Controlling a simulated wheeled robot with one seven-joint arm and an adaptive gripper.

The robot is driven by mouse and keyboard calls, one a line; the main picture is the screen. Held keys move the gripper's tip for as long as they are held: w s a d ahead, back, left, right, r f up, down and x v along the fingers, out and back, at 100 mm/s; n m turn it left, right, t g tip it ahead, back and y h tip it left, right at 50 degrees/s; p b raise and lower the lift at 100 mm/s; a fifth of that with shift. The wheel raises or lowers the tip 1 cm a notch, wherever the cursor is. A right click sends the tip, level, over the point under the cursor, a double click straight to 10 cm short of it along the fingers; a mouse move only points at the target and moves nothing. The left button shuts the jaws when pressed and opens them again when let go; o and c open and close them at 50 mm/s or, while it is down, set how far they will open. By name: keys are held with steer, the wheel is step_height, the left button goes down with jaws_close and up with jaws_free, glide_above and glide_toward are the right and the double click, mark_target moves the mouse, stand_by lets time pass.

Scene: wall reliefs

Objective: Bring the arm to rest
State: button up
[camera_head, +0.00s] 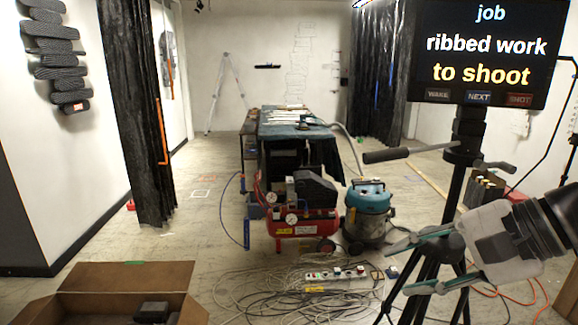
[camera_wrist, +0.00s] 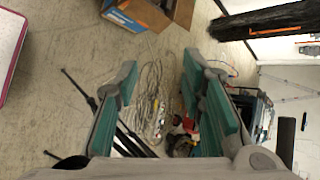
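My gripper (camera_head: 418,264) shows at the lower right of the head view, at the end of my white and black arm, in front of the black tripod. It points left. In the wrist view, the two green-padded fingers of the gripper (camera_wrist: 160,100) stand wide apart. Nothing is between them but the distant floor, cables and tripod legs. The gripper is empty and touches nothing that I can see.
A tripod (camera_head: 455,195) carries a screen (camera_head: 490,50) reading "job ribbed work to shoot". A red compressor (camera_head: 300,222), a vacuum (camera_head: 368,210) and tangled cables (camera_head: 290,295) occupy the middle floor. An open cardboard box (camera_head: 60,290) is lower left. A draped table (camera_head: 290,130) stands behind.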

steer(key=s+f+n+g+h, duration=0.1)
steer(key=s+f+n+h, duration=0.1)
steer(key=s+n+h, duration=0.6)
steer(key=s+n, duration=0.1)
steer(key=n, duration=0.3)
steer(key=shift+s+d+f+g, duration=0.25)
steer(key=shift+s+f+g, duration=0.05)
steer(key=shift+s, duration=0.1)
